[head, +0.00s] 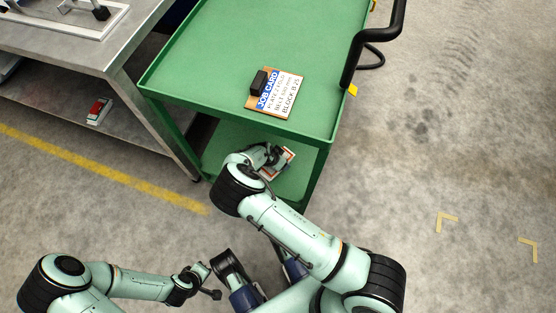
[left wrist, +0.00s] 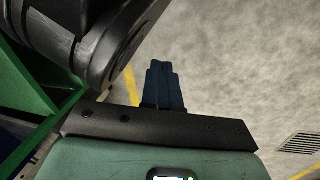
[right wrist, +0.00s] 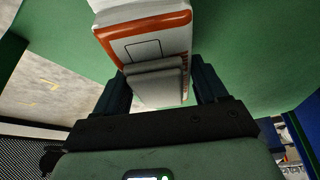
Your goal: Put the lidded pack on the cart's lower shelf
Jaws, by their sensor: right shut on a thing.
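The lidded pack (right wrist: 142,27), white with an orange-red band, is between the two fingers of my right gripper (right wrist: 160,88), which is shut on it. In the head view the pack (head: 289,155) shows partly behind my right gripper (head: 270,158), over the green lower shelf (head: 224,148) of the cart. I cannot tell whether the pack touches the shelf. My left gripper (left wrist: 163,75) is shut and empty, its fingers together over the floor. In the head view it is low at the front, away from the cart.
The cart's green top (head: 230,60) overhangs the lower shelf and carries a job card board (head: 285,100) with a black block (head: 259,82). A black handle (head: 372,45) is at right. A steel workbench (head: 90,45) stands left, with a red-and-white box (head: 98,110) on its lower shelf.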

